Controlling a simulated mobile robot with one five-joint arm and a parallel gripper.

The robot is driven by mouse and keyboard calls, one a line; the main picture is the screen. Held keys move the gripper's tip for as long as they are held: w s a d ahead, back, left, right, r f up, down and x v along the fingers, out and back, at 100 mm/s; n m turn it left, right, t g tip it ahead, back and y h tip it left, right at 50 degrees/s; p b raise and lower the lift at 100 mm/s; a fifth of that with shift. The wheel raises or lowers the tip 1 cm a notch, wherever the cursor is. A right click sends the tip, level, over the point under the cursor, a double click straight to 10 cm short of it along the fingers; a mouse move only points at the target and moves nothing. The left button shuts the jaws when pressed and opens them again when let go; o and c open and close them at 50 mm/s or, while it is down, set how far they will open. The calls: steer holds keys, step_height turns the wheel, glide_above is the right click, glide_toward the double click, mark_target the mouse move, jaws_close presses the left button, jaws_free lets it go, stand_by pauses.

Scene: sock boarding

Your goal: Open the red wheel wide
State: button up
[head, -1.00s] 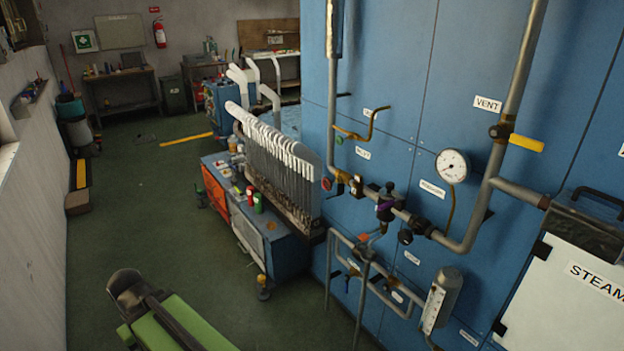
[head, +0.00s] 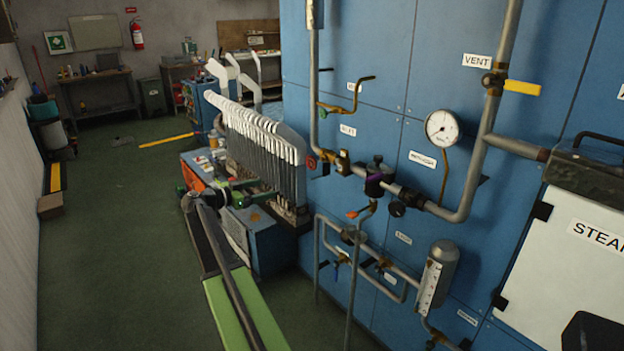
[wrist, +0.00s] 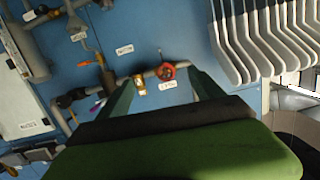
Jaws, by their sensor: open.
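The red wheel (head: 311,163) is a small round handwheel at the left end of the horizontal pipe on the blue panel, beside a brass fitting (head: 343,162). In the wrist view the red wheel (wrist: 166,71) shows ahead, between the fingertips and nearer the right one. A small label partly covers the area below it. My gripper (head: 270,190) is left of the wheel in the head view, in front of the white sock boards, and apart from the wheel. In the wrist view my gripper (wrist: 160,78) has its two green fingers spread with nothing between them.
The white sock boards (head: 265,150) stand close behind and beside my gripper. Lower pipes (head: 335,225) run beneath.

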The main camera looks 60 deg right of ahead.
steer(key=d+r+m+g+h, duration=0.1)
steer(key=d+r+m+h, duration=0.1)
steer(key=d, duration=0.3)
glide_toward(310, 163)
steer(key=x, duration=1)
steer(key=shift+s+d, duration=0.15)
